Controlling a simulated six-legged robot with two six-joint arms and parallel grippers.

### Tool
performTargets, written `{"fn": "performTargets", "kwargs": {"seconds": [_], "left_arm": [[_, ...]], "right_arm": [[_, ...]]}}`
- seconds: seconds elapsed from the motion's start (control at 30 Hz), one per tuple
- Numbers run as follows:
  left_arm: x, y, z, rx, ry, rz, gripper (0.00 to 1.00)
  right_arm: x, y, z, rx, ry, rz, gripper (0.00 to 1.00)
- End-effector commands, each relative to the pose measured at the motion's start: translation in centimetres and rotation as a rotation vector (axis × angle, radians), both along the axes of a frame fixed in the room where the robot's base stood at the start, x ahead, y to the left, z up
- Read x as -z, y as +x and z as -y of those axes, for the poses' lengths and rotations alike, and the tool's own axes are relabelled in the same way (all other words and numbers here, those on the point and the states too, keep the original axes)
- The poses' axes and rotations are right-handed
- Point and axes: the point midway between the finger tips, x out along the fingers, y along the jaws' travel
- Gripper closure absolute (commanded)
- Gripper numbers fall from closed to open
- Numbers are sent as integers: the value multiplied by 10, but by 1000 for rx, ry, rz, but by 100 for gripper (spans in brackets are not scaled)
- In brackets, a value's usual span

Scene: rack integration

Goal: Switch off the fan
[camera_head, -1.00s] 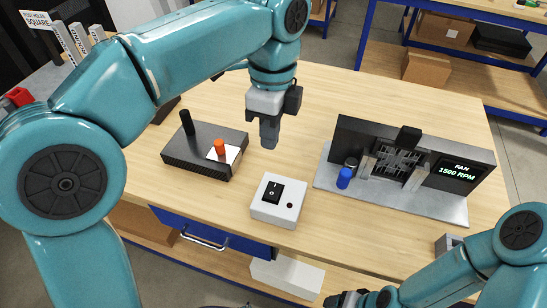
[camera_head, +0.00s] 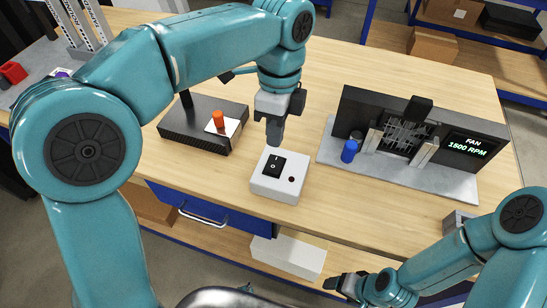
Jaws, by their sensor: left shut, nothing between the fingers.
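The white switch box (camera_head: 276,187) sits on the wooden table, with a black rocker switch (camera_head: 272,166) marked I and O on its top and a small dark round spot beside it.
A black box (camera_head: 190,137) with an orange knob (camera_head: 218,118) stands left of the switch box. A blue cylinder (camera_head: 349,151) stands on the fan's base. A drawer with a handle (camera_head: 200,219) is under the table front. The table behind the left gripper is clear.

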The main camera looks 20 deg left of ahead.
Motion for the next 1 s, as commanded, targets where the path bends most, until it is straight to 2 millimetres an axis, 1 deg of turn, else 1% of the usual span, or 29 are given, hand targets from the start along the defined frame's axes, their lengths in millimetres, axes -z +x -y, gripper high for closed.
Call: {"fn": "performTargets", "kwargs": {"seconds": [0.03,0.1,0.2,0.33,0.5,0.83,0.93,1.0], "left_arm": [[13,-2,-1,0,1,-4,100],[27,-4,-1,0,1,-3,100],[44,-6,-1,0,1,-2,100],[59,-8,-1,0,0,-2,100],[68,-9,-1,-1,0,0,100],[69,-10,0,0,-1,2,100],[76,-11,0,1,-2,34,100],[82,-13,-1,2,-3,80,100]], "right_arm": [[4,0,0,0,0,0,26],[6,0,0,0,0,0,26],[7,0,0,0,0,0,26],[8,0,0,0,0,0,26],[8,0,0,0,0,0,26],[9,0,0,0,0,0,26],[21,0,0,0,0,0,26],[35,0,0,0,0,0,26]]}}
